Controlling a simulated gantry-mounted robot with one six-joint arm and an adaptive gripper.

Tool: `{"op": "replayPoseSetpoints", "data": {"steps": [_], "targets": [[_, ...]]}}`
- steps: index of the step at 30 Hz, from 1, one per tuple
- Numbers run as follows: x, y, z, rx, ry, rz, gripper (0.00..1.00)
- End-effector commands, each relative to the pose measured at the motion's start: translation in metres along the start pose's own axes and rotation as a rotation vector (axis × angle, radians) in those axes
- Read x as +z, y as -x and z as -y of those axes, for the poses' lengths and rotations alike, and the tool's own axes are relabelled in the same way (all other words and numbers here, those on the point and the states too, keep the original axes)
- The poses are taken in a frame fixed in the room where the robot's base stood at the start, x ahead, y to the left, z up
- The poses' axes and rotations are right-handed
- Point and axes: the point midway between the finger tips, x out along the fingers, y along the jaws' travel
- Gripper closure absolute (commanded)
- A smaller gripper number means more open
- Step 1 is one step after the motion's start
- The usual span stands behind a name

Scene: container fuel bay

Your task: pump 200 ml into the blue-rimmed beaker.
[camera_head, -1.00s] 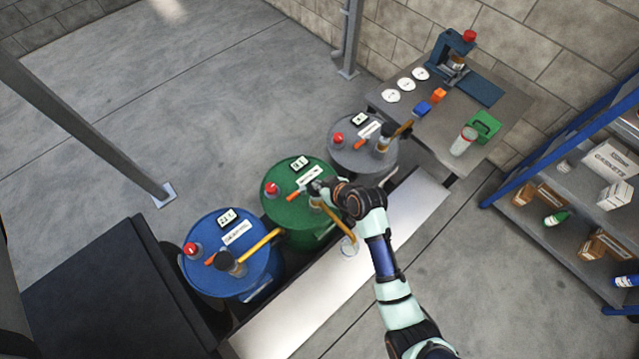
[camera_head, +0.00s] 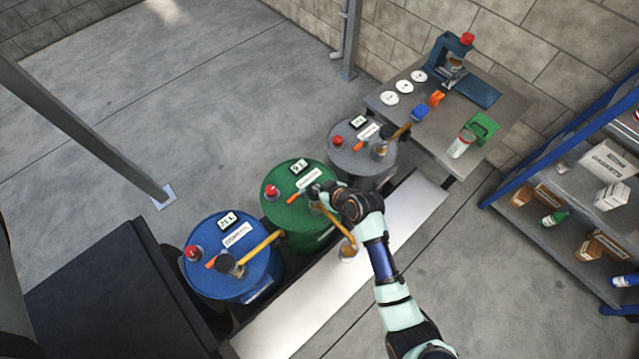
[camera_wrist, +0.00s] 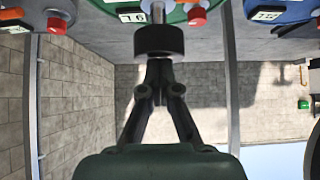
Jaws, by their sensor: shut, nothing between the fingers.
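The green drum (camera_head: 284,178) has a display, a white label and a red cap on top. My gripper (camera_head: 318,191) is at the top of its pump, partly hiding it. In the wrist view my gripper (camera_wrist: 158,66) is shut with nothing between its fingers, its tips at the dark round pump knob (camera_wrist: 158,40). I cannot tell whether they press on it.
A blue drum (camera_head: 215,280) and a grey drum (camera_head: 350,165) with similar pumps flank the green one. A workbench (camera_head: 420,148) with a press, a green box and white discs is behind right. A shelf (camera_head: 560,150) stands at right.

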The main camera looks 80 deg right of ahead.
Motion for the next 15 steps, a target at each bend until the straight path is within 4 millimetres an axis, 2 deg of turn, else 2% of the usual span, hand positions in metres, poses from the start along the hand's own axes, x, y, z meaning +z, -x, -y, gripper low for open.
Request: {"op": "replayPoseSetpoints", "data": {"steps": [1, 9, 15], "targets": [[-0.008, 0.016, 0.000, 0.000, -0.001, 0.001, 1.00], [-0.006, 0.077, 0.000, 0.002, -0.001, -0.005, 1.00], [-0.006, 0.101, 0.000, 0.001, 0.000, -0.007, 1.00]]}}
